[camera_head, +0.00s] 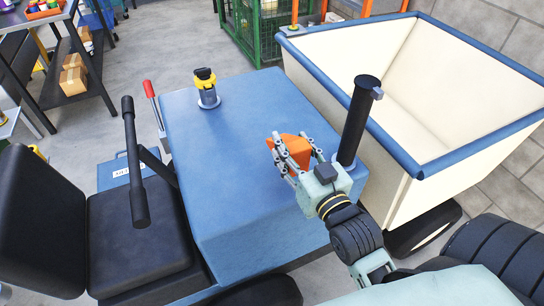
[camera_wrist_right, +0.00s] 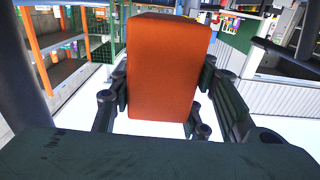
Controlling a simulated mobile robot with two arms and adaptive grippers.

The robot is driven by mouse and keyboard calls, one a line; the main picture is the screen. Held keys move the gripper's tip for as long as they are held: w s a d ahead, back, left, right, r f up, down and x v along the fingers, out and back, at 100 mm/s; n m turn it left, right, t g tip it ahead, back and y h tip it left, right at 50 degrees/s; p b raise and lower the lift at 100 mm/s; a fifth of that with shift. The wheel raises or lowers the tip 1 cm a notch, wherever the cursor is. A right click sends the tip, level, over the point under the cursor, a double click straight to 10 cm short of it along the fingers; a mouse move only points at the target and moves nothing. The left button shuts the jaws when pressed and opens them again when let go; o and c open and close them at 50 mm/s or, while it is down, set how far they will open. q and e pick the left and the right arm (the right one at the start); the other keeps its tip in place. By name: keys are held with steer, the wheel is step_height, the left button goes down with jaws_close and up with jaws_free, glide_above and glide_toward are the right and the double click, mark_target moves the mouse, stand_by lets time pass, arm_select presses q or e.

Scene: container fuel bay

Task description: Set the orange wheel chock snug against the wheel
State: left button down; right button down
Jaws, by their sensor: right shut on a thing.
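The orange wheel chock (camera_head: 297,147) is held between the fingers of my right gripper (camera_head: 287,157), above the blue hood of a small vehicle. In the right wrist view the chock (camera_wrist_right: 163,70) stands as a tall orange block between the two dark fingers, one on each side. Its far side is hidden. A black wheel (camera_head: 425,231) shows under the cream bin, and part of another black wheel (camera_head: 265,293) shows beside the vehicle at the bottom edge. I cannot tell which wheel is meant. The chock is apart from both. My left gripper is not in view.
The blue hood (camera_head: 225,150) carries a yellow-and-black beacon (camera_head: 206,88). A black upright post (camera_head: 358,120) stands close behind the right gripper. The cream bin (camera_head: 425,160) with a blue rim is at right. A black seat (camera_head: 140,235) is at left. Ridged black shapes (camera_head: 500,250) fill the lower right.

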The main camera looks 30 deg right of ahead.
mark_target(271, 139)
steer(key=w+f, duration=0.1)
steer(key=w+a+f, duration=0.1)
steer(key=w, duration=0.1)
steer(key=w+f, duration=0.1)
steer(key=w, duration=0.1)
steer(key=shift+w+a, duration=0.1)
steer(key=shift+a, duration=0.25)
steer(key=shift+w+f, duration=0.1)
steer(key=shift+f, duration=1.95)
steer(key=shift+f, duration=0.15)
steer(key=c, duration=1)
jaws_free()
steer(key=shift+o, duration=0.4)
steer(key=s+b, duration=0.1)
steer(key=s, duration=1)
steer(key=shift+s+a, duration=0.4)
steer(key=shift+o, duration=0.2)
steer(key=shift+a, duration=0.1)
